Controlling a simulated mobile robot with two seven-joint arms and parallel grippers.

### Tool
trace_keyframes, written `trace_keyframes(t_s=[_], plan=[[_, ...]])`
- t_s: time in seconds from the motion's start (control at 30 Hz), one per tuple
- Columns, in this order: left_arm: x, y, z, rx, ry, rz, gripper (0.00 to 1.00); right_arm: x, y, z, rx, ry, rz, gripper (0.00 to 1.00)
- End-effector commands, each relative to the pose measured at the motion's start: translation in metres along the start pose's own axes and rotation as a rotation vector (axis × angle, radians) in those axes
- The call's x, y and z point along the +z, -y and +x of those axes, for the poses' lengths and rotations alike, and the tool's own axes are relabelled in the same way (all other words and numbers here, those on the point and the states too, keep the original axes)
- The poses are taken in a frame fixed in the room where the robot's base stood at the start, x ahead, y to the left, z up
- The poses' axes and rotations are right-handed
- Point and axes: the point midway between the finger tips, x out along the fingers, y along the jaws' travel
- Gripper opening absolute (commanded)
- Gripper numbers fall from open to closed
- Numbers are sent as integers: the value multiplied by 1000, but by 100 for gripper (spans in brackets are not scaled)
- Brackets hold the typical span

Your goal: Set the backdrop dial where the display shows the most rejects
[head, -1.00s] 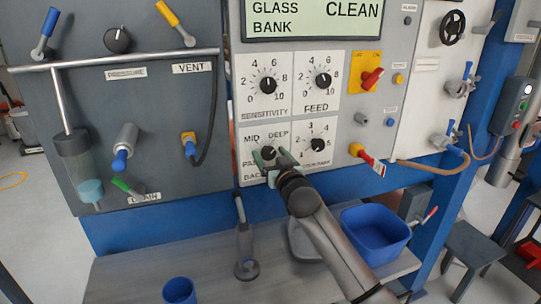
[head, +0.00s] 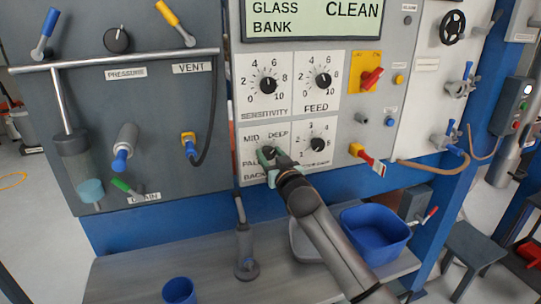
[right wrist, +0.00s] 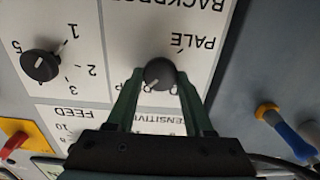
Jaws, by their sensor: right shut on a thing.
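The backdrop dial is a dark round knob (right wrist: 160,74) on a white plate at the lower left of the control panel. MID, DEEP and PALE are printed around it; some lettering is hidden by the fingers. My right gripper (head: 268,155) is at this dial, and in the right wrist view its green fingers (right wrist: 160,82) are shut on the knob from both sides. The knob's exact pointing is hard to tell. The display (head: 313,18) reads GLASS BANK and CLEAN; its top is cut off, and no reject count shows. My left gripper is out of view.
The sensitivity dial (head: 268,86) and feed dial (head: 323,81) sit just above, and another numbered dial (head: 317,145) is to the right. A red and yellow switch (head: 371,77) is farther right. Below are a blue bin (head: 376,226) and a blue cup (head: 179,290).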

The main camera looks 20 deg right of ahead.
Motion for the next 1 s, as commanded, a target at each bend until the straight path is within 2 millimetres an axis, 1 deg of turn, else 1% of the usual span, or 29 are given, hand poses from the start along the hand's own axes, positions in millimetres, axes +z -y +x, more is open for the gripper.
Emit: trace_keyframes(t_s=[0.27, 0.47, 0.67, 1.0], plan=[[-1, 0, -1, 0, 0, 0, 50, 0, 0, 0, 0, 1, -13, 0], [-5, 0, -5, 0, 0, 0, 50, -1, 0, 0, 0, 2, -85, 0], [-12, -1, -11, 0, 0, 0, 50, -1, 1, 0, 0, 3, -228, 0], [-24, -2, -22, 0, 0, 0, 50, 0, 2, 0, -1, 3, -549, 0]])
